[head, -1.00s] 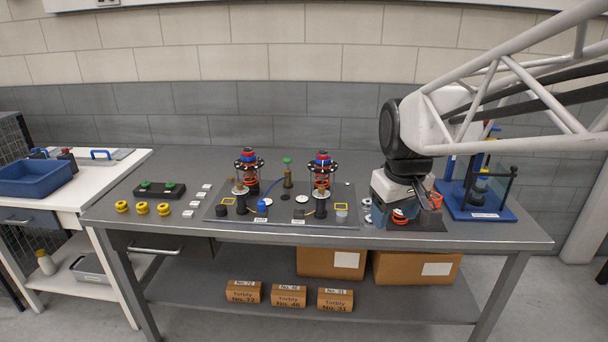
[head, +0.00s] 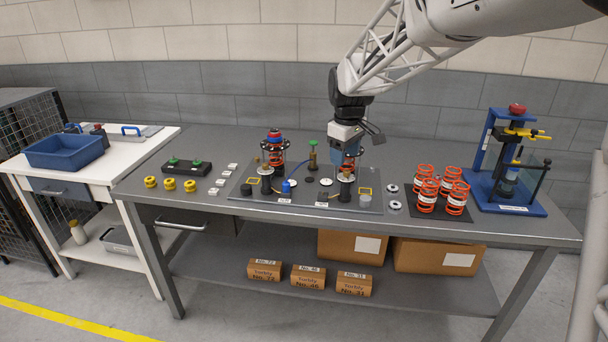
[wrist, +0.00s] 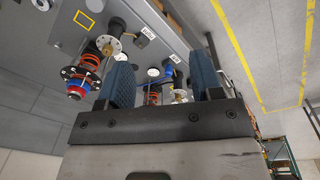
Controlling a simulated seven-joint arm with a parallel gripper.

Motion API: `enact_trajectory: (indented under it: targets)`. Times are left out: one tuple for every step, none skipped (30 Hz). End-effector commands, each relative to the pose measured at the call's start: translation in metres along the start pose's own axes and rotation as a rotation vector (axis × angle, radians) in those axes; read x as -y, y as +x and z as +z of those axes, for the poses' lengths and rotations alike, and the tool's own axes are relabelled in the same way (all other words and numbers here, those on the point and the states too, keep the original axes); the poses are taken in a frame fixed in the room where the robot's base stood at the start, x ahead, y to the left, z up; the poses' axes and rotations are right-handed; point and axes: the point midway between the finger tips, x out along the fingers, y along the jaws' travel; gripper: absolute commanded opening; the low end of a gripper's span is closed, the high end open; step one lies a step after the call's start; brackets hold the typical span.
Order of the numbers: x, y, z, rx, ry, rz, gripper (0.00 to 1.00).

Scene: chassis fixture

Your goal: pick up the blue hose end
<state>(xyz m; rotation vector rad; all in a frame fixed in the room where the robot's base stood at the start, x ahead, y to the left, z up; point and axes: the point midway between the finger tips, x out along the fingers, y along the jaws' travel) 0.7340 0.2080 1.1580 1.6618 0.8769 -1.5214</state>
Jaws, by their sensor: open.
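The blue hose end (head: 287,187) stands upright on the grey fixture plate, left of its middle near the front edge, with the thin blue hose rising behind it. It appears small in the wrist view (wrist: 168,71), between the fingers but well beyond them. My gripper (head: 347,160) is open and hangs over the right half of the plate, to the right of the hose end and apart from it. In the head view it hides much of the right strut. In the wrist view the blue-padded fingers (wrist: 162,82) are spread, with nothing visibly held.
The left strut (head: 274,145) stands behind the hose end. The right strut (wrist: 85,75) is close to my gripper. A black post (head: 266,182) is left of the hose end, another (head: 346,188) right. Orange springs (head: 427,190) and a blue press (head: 505,185) stand farther right.

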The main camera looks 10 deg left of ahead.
Motion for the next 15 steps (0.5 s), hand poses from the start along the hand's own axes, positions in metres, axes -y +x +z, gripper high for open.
enact_trajectory:
  targets:
    - [-0.004,0.008,-0.015,0.004,-0.029,-0.005,0.6]
    - [-0.005,0.012,-0.023,0.006,-0.048,-0.008,0.6]
    - [-0.008,0.017,-0.034,0.007,-0.07,-0.01,0.6]
    - [-0.01,0.021,-0.042,0.009,-0.088,-0.013,0.6]
    - [-0.011,0.025,-0.049,0.01,-0.105,-0.014,0.6]
    - [-0.013,0.031,-0.06,0.013,-0.13,-0.017,0.6]
    - [-0.015,0.035,-0.068,0.014,-0.147,-0.02,0.6]
    - [-0.016,0.039,-0.076,0.015,-0.165,-0.021,0.6]
    - [-0.018,0.045,-0.087,0.017,-0.188,-0.025,0.6]
    - [-0.019,0.049,-0.095,0.018,-0.206,-0.026,0.6]
    - [-0.02,0.054,-0.102,0.02,-0.224,-0.029,0.6]
    - [-0.021,0.06,-0.113,0.021,-0.247,-0.031,0.6]
    - [-0.022,0.065,-0.121,0.022,-0.266,-0.034,0.6]
    - [-0.022,0.07,-0.129,0.024,-0.283,-0.036,0.6]
    - [-0.023,0.076,-0.139,0.025,-0.307,-0.039,0.6]
